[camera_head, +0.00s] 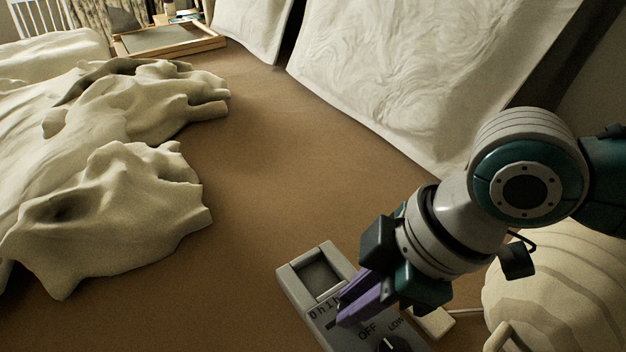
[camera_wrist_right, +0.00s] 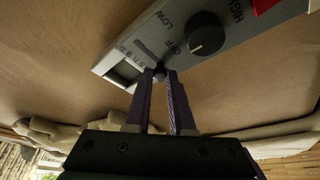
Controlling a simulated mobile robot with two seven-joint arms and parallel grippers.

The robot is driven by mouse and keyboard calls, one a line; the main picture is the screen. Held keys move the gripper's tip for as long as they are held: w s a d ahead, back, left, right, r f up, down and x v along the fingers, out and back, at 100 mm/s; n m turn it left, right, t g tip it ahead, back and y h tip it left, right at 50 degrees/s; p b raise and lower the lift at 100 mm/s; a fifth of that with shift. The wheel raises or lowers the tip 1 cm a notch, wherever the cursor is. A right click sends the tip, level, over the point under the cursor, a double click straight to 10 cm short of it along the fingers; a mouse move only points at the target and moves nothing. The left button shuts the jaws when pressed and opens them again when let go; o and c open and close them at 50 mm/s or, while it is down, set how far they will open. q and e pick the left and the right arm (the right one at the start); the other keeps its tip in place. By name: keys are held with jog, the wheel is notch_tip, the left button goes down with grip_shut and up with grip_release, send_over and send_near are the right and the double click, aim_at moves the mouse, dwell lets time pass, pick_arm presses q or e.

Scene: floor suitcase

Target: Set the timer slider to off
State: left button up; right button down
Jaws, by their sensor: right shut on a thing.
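A grey control box (camera_head: 297,290) lies on the brown surface at the bottom of the head view, partly hidden by my right gripper. It also shows in the right wrist view (camera_wrist_right: 231,31). It has a recessed window at one end, hour markings, and a dark round dial (camera_wrist_right: 207,33) labelled OFF, LOW and HIGH. The small dark timer slider knob (camera_wrist_right: 159,71) sits between the window and the dial. My right gripper (camera_head: 345,308) has its purple fingertips shut on this knob; its fingertips also show in the wrist view (camera_wrist_right: 160,77). The slider's exact mark is hard to read.
A pale rounded ribbed object (camera_head: 555,290) stands at the right, under my right arm. Crumpled pale cloth (camera_head: 110,200) lies at the left, and a large pale patterned panel (camera_head: 415,75) leans at the back. The brown surface (camera_head: 270,170) between them is clear.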

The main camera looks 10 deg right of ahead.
dwell(0.8)
jog(key=shift+s+a+r+p, duration=0.1)
jog(key=shift+s+a+p, duration=0.15)
jog(key=shift+a+p, duration=0.25)
jog(key=shift+s+a+r+p, duration=0.1)
jog(key=shift+s+a+p, duration=0.1)
jog(key=shift+a+p, duration=0.3)
jog(key=shift+a+f, duration=0.15)
jog(key=shift+a, duration=0.1)
jog(key=shift+d, duration=0.1)
jog(key=c, duration=0.8)
grip_release()
